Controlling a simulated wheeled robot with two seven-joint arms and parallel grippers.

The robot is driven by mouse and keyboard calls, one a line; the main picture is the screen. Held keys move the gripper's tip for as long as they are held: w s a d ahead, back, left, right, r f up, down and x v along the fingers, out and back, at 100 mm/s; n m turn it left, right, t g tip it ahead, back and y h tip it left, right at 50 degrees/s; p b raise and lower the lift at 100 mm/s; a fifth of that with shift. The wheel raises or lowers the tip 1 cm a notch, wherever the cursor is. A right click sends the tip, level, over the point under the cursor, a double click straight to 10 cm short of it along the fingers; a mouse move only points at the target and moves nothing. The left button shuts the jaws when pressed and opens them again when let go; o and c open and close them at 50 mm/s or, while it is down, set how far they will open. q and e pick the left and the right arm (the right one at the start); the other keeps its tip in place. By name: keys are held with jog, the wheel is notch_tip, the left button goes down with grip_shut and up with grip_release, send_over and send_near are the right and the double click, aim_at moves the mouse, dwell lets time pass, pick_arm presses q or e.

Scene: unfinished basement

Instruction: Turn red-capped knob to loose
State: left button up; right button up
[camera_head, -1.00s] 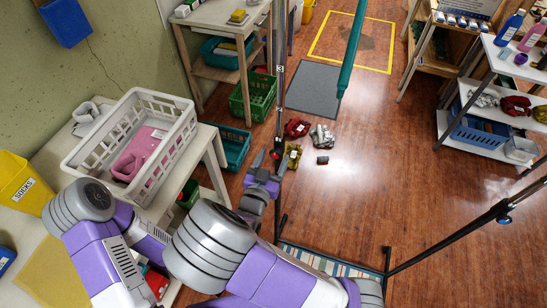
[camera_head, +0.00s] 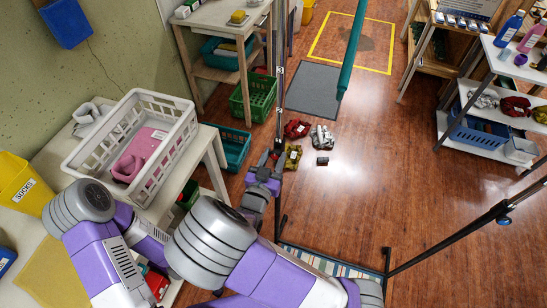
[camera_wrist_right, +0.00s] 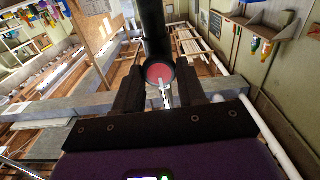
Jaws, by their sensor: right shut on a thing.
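The red-capped knob (camera_wrist_right: 159,73) shows in the right wrist view as a red disc in a dark round rim, with a pale mark across it. It lies between the two dark fingers of my right gripper (camera_wrist_right: 160,90), which is shut on it. In the head view my right gripper (camera_head: 268,160) is at the black upright post (camera_head: 278,110) of a rack; the knob cannot be made out there. My left arm shows at the lower left, but its gripper is not in view.
A white basket (camera_head: 185,125) with pink things stands on a table at left. Several small items (camera_head: 297,129) lie on the floor beyond the post. The wooden floor at right centre is clear.

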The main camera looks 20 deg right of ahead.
jog(key=n+p, duration=0.3)
jog(key=shift+r, duration=0.15)
jog(key=n+p, duration=0.3)
jog(key=n, duration=0.1)
jog(key=shift+a+n, duration=0.1)
jog(key=shift+n, duration=0.3)
jog(key=n+p, duration=0.2)
jog(key=n, duration=0.2)
jog(key=shift+w+p, duration=0.1)
jog(key=shift+p, duration=0.2)
jog(key=n, duration=0.1)
jog(key=n+p, duration=0.1)
jog(key=n, duration=0.3)
jog(key=shift+f+p, duration=0.25)
jog(key=shift+p, duration=0.05)
jog(key=n+p, duration=0.1)
jog(key=n, duration=0.3)
jog(key=shift+f, duration=0.1)
jog(key=n, duration=0.5)
jog(key=shift+f+p, duration=0.1)
jog(key=shift+p, duration=0.3)
jog(key=n, duration=0.5)
jog(key=shift+p, duration=0.3)
jog(key=shift+f+n, duration=0.1)
jog(key=shift+n, duration=2.3)
